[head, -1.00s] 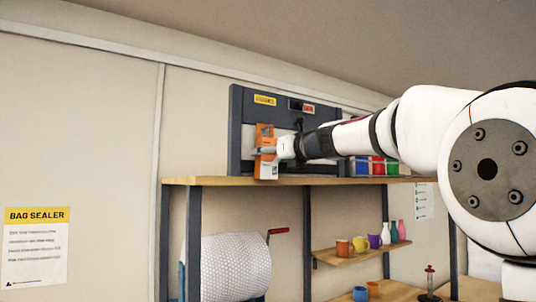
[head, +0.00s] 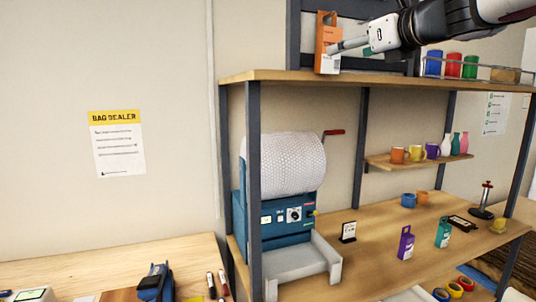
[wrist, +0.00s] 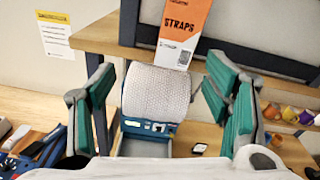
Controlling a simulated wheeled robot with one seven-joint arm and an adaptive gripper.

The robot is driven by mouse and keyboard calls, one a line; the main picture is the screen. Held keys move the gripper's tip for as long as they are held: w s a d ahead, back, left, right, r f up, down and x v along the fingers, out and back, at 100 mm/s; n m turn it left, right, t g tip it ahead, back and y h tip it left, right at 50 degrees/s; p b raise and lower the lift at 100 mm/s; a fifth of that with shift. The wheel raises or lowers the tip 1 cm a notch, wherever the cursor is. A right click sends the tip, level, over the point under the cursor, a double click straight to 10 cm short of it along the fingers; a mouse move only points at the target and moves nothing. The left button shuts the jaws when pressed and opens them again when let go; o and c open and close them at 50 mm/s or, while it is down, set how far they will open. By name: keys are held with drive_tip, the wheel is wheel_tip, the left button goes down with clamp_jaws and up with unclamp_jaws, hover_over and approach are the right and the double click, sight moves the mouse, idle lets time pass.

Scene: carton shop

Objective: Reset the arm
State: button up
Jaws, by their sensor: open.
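My gripper (head: 347,46) is open and empty, at the height of the top shelf (head: 400,80). In the wrist view its two green-padded fingers (wrist: 163,75) stand wide apart. An orange and white box marked STRAPS (head: 328,42) stands upright near the front edge of that shelf, in front of a dark frame. In the head view one finger slightly overlaps the box's right side; I cannot tell whether it touches. In the wrist view the box (wrist: 184,30) shows ahead, above and between the fingers, clear of both pads.
Under the shelf stands a blue bag sealer (head: 285,222) with a bubble-wrap roll (head: 285,163). Blue, red and green containers (head: 452,65) stand right on the top shelf behind a rail. Cups and vases fill a small shelf (head: 380,160). A purple box (head: 405,243) stands on the bench.

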drive_tip(key=s+a+f+n+g+h+b, duration=0.1)
drive_tip(key=s+a+f+n+g, duration=0.2)
drive_tip(key=s+f+n, duration=0.5)
drive_tip(key=s+a+f+n+g+b, duration=0.1)
drive_tip(key=s+a+f+n+g, duration=0.25)
drive_tip(key=f+n, duration=0.45)
drive_tip(key=s+d+f+n+g+h+b, duration=0.1)
drive_tip(key=s+d+f+n+g+h, duration=0.1)
drive_tip(key=s+f+n, duration=0.5)
drive_tip(key=s+d+f+n+g+h, duration=0.2)
drive_tip(key=s+f+n, duration=0.5)
drive_tip(key=f, duration=0.9)
drive_tip(key=s+d, duration=0.1)
drive_tip(key=s, duration=0.2)
drive_tip(key=shift+d+h+b, duration=0.3)
drive_tip(key=shift+h+b, duration=0.05)
drive_tip(key=shift+h, duration=0.05)
